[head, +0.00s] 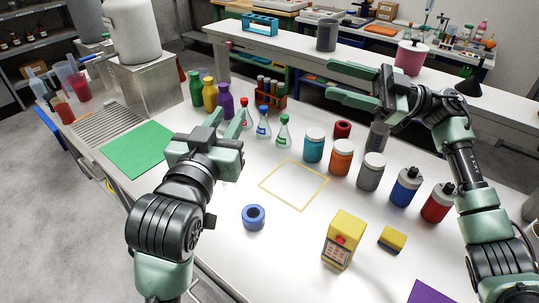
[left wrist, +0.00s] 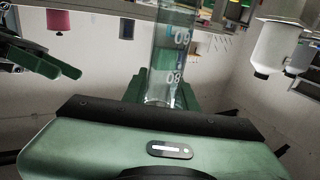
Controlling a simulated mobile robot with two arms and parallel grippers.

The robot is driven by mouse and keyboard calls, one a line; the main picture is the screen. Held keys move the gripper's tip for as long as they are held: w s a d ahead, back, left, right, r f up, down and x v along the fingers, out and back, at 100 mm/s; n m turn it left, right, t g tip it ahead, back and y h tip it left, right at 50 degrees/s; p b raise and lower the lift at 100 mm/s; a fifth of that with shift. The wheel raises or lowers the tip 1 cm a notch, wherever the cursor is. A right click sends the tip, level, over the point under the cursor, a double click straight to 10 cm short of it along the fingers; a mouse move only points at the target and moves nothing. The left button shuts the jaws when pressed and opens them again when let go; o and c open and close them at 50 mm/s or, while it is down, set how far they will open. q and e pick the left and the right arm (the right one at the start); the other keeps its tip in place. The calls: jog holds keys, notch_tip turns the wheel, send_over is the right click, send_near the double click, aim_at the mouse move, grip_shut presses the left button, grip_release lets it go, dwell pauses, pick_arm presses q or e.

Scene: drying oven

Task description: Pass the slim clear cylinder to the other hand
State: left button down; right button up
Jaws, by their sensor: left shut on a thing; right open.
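The slim clear cylinder (left wrist: 167,60) shows in the left wrist view, with pale graduation marks, standing between the fingers of my left gripper (left wrist: 160,90). My left gripper, also in the head view (head: 227,120), is shut on it above the left part of the table. In the head view I cannot make out the cylinder. My right gripper (head: 337,83) is open and empty, raised over the far right side of the table. Its fingers also show at the left of the left wrist view (left wrist: 48,62), apart from the cylinder.
Colored bottles (head: 210,95), small flasks (head: 263,123) and a tube rack (head: 270,98) stand behind my left gripper. Several lidded jars (head: 341,158) line the right side. A blue ring (head: 253,217) and a yellow box (head: 343,240) are in front. The yellow outlined square (head: 293,185) is empty.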

jog(key=s+a+f+g+h, duration=0.2)
jog(key=s+a+f+g, duration=0.1)
jog(key=a+f, duration=0.4)
jog(key=s+a+f+g+h, duration=0.2)
jog(key=s+a+f+g, duration=0.2)
jog(key=a+f, duration=0.25)
jog(key=x, duration=1.2)
jog(key=shift+w+r, duration=0.25)
jog(key=shift+w, duration=0.05)
grip_shut()
pick_arm(q)
jog(key=c, duration=1)
grip_release()
jog(key=shift+c, duration=0.2)
